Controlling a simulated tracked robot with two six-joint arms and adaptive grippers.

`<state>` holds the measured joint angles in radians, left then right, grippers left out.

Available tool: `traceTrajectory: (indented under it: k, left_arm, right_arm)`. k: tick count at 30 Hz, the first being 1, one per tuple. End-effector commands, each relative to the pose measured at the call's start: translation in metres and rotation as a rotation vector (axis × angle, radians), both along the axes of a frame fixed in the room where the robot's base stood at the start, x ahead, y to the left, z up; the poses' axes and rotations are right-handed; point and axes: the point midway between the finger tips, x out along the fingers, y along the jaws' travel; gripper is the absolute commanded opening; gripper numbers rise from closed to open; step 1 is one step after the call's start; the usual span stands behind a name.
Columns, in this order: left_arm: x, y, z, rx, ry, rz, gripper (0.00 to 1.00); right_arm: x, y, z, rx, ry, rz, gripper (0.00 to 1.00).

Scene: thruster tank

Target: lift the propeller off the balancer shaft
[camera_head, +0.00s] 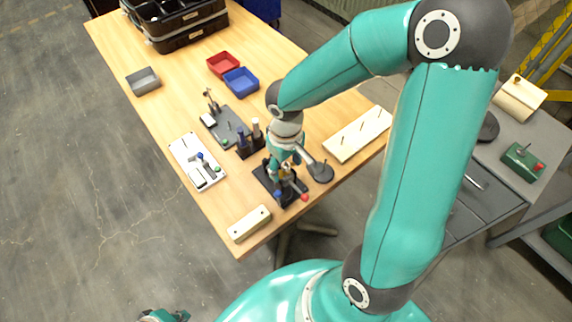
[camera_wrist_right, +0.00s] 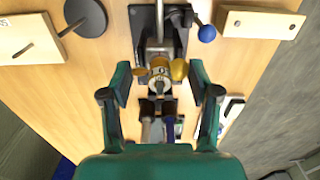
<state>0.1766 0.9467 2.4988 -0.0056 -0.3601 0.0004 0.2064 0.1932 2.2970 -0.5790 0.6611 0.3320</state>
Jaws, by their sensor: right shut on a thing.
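The gold propeller (camera_wrist_right: 179,69) shows in the right wrist view between the fingers of my right gripper (camera_wrist_right: 160,75), with its hub facing the camera. I take my right gripper to be shut on it. The balancer's dark base (camera_wrist_right: 140,28) lies under and beyond it, with a metal rod. The balancer shaft is mostly hidden, and I cannot tell whether the propeller is clear of it. In the head view my right gripper (camera_head: 285,172) is over the dark balancer base near the table's front edge. My left gripper (camera_head: 165,315) barely shows at the bottom edge.
A round dark stand (camera_head: 321,173) is close right of my right gripper. A wooden block (camera_head: 249,223), a white tray (camera_head: 184,158) and a dark holder (camera_head: 251,148) are around it. A pegged board (camera_head: 357,135), red bin (camera_head: 223,64) and blue bin (camera_head: 241,81) are farther off.

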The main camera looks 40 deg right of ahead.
Motion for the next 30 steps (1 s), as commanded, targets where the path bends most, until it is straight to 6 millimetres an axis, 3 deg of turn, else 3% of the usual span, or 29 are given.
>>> traceTrajectory:
  k: [11, 24, 30]
  left_arm:
    - [0.0, 0.0, 0.004, 0.0, 0.0, 0.0, 0.0]
    - [0.0, 0.0, 0.008, 0.0, 0.0, 0.0, 0.0]
    - [0.0, 0.0, 0.009, 0.0, 0.0, 0.0, 0.0]
  right_arm:
    - [0.001, -0.001, 0.045, -0.002, -0.008, 0.0, 0.19]
    - [0.001, 0.0, 0.151, 0.0, -0.008, 0.0, 0.19]
    - [0.0, 0.0, 0.184, 0.001, -0.004, 0.0, 0.19]
